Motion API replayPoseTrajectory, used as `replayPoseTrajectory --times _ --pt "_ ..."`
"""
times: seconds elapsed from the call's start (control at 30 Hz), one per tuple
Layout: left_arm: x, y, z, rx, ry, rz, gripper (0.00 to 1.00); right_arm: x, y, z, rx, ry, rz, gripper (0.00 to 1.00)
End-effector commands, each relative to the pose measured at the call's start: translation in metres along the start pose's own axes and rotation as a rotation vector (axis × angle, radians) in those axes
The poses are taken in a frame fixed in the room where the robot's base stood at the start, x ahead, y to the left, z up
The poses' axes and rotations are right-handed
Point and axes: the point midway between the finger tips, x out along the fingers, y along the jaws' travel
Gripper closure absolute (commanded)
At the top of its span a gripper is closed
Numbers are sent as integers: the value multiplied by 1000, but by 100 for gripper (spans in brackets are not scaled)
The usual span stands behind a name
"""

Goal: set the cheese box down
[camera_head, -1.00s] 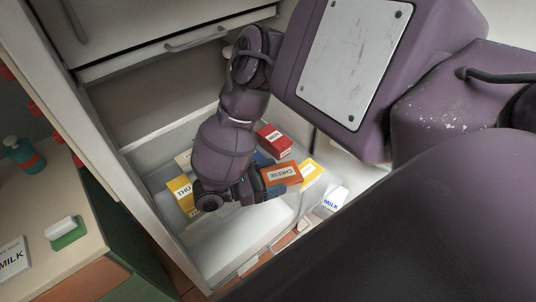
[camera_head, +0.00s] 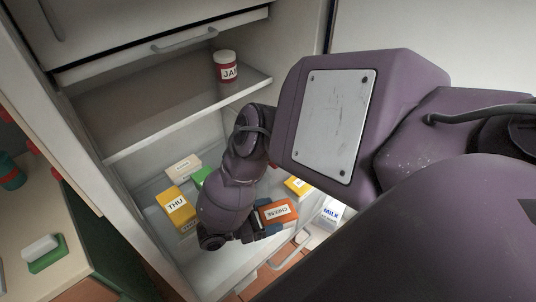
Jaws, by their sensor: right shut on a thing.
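The cheese box (camera_head: 277,212) is orange with a white label reading CHEESE. My right gripper (camera_head: 262,222) is shut on it, at the near side of the open white fridge drawer. The arm and gripper cover part of the box and some of what lies behind. I cannot tell whether the box touches anything below it. My left gripper does not show.
The fridge drawer (camera_head: 237,279) holds a yellow THU box (camera_head: 175,204), a pale box (camera_head: 183,167), a green item (camera_head: 202,176) and a yellow box (camera_head: 296,186). A MILK carton (camera_head: 331,213) stands at right. A jam jar (camera_head: 226,66) stands on the shelf above. The drawer's front floor looks clear.

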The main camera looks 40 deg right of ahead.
Motion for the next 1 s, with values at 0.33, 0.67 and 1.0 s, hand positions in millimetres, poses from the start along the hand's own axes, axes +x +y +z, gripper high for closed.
replayPoseTrajectory --times 0.33,0.67,1.0 --pt "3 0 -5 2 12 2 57 0 1 -3 1 -1 0 61" --pt "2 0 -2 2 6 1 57 0 0 -4 1 0 0 0" --pt "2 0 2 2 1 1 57 -17 1 -2 1 0 4 0"
